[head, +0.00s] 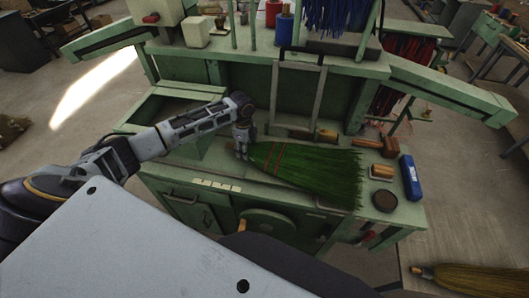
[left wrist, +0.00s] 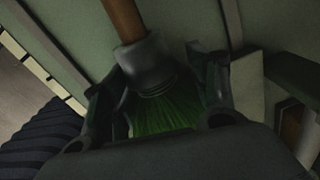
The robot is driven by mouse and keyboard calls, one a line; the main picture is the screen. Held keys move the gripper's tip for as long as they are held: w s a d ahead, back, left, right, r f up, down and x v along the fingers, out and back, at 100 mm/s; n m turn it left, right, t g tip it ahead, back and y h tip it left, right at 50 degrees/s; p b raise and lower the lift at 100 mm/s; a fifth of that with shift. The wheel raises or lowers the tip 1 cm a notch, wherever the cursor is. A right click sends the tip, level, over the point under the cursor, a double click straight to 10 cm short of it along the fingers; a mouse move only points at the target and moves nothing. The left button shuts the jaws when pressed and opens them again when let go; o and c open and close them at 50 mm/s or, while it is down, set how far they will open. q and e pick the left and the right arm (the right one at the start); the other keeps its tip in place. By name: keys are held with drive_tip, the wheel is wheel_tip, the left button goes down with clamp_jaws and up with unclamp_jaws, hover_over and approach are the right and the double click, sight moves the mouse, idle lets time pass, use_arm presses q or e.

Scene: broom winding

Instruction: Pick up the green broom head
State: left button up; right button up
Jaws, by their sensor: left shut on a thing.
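The green broom head (head: 310,174) lies on the green workbench (head: 165,150), its bristles fanned to the right and bound with red stitching. My left gripper (head: 241,152) is at its narrow left end. In the left wrist view, a grey collar (left wrist: 146,66) joins a brown stick (left wrist: 124,18) to green bristles (left wrist: 165,113). The fingers of my left gripper (left wrist: 160,98) stand on both sides of these bristles, just below the collar, and are shut on the broom head. The fingertips are partly dark and hidden. My right gripper is not in view.
Right of the bristles are a blue object (head: 410,178), a round brown tin (head: 385,201) and a brush (head: 382,171). A hammer (head: 367,142) lies behind. An upright metal frame (head: 299,98) stands at the back. Another broom (head: 480,280) lies at lower right.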

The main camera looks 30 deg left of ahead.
use_arm(q)
drive_tip(key=shift+r, duration=0.8)
drive_tip(key=c, duration=0.5)
wheel_tip(320, 180, up, 8)
drive_tip(key=shift+r+b, duration=0.2)
drive_tip(key=shift+b, duration=0.7)
clamp_jaws()
